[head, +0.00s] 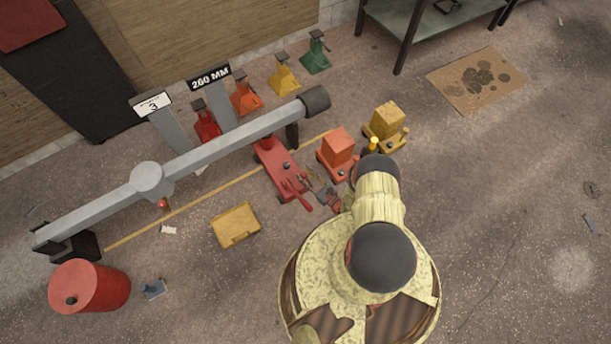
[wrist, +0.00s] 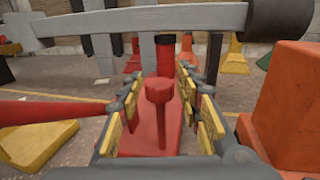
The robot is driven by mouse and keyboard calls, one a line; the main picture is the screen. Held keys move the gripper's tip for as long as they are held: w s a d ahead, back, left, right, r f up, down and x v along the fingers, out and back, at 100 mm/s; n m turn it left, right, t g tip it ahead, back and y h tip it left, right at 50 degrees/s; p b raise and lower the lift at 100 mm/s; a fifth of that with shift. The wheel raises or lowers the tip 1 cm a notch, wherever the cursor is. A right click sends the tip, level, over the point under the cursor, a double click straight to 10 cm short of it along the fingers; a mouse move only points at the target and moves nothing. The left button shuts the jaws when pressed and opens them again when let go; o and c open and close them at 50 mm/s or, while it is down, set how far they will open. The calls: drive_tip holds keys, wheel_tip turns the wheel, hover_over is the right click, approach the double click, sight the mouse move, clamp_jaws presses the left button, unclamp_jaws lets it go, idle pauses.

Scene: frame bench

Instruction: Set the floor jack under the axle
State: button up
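The grey axle beam (head: 210,153) runs diagonally across the head view, and it crosses the top of the wrist view (wrist: 160,18). The red floor jack (head: 276,163) lies on the floor by the axle's right half. Its far end is close to the beam; I cannot tell whether it is under it. In the wrist view a red cylinder with a dark top (wrist: 165,58) stands just below the beam. My gripper (head: 325,196) is at the jack's near end. Its yellow-padded fingers (wrist: 165,115) are open on both sides of an upright red post (wrist: 158,95), with gaps visible.
An orange-red block on a base (head: 338,147) stands close right of the jack, with a yellow one (head: 384,120) beyond. Coloured stands (head: 246,97) line up behind the axle. A yellow box (head: 236,225) and red drum (head: 90,286) lie left. Right floor is mostly clear.

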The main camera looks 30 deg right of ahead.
drive_tip(key=shift+o, duration=0.9)
drive_tip(key=shift+s, duration=0.1)
drive_tip(key=shift+r, duration=5)
